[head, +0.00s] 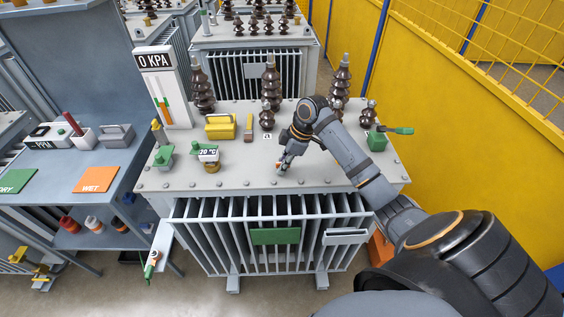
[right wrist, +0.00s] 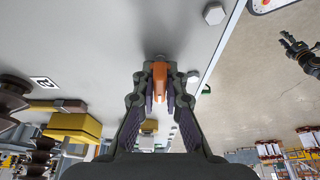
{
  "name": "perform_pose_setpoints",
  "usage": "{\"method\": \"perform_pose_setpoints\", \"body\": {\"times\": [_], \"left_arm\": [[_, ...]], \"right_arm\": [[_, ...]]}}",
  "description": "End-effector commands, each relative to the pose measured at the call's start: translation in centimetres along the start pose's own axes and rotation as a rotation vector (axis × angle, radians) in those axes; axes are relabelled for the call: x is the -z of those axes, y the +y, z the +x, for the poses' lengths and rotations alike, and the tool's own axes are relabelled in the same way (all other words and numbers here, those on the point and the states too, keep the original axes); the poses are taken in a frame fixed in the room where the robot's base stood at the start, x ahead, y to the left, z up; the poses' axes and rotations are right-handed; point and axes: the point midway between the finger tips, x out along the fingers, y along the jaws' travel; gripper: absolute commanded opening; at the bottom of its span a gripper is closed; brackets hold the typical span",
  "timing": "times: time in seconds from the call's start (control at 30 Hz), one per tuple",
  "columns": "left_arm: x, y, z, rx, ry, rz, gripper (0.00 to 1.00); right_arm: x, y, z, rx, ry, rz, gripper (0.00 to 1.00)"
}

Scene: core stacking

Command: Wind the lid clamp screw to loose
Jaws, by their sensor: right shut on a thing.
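My right gripper (head: 281,170) is low over the front part of the grey transformer lid (head: 235,175), right of its middle. In the right wrist view its fingers (right wrist: 160,92) are shut on a small orange piece (right wrist: 160,72) that stands at the lid surface. I take this piece for the lid clamp screw; its thread is hidden, and the fingers mostly cover it in the head view. A dark gripper, apparently my left one (right wrist: 302,56), shows at the right edge of the right wrist view, away from the lid; its jaws are too small to judge.
A yellow block (head: 221,127), brown ribbed bushings (head: 270,82) and a green valve with a handle (head: 377,140) stand on the lid. A gauge panel reading 0 KPA (head: 162,88) is at its back left. A yellow wall (head: 460,120) stands right.

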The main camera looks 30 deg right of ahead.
Motion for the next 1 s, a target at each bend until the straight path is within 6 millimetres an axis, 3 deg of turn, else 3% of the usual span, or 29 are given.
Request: {"method": "perform_pose_setpoints", "body": {"times": [0.13,0.33,0.7,0.83,1.0], "left_arm": [[0.1,0.0,-0.3,0.0,0.001,0.0,0.4],[0.1,-0.1,-0.4,0.0,0.001,0.0,0.4],[0.1,-0.1,-0.3,0.0,0.001,0.0,0.4],[0.1,0.0,0.1,0.0,0.001,0.0,0.4],[0.2,-0.2,-1.5,0.0,0.0,0.0,0.4]], "right_arm": [[0.1,0.1,-0.2,0.025,0.0,-0.065,0.0],[0.1,0.1,0.0,0.125,0.001,-0.341,0.0],[0.0,0.0,0.0,0.15,-0.001,-0.413,0.0],[0.1,0.1,0.1,0.216,0.003,-0.592,0.0],[0.1,0.0,-0.4,0.263,-0.001,-0.717,0.0]]}}
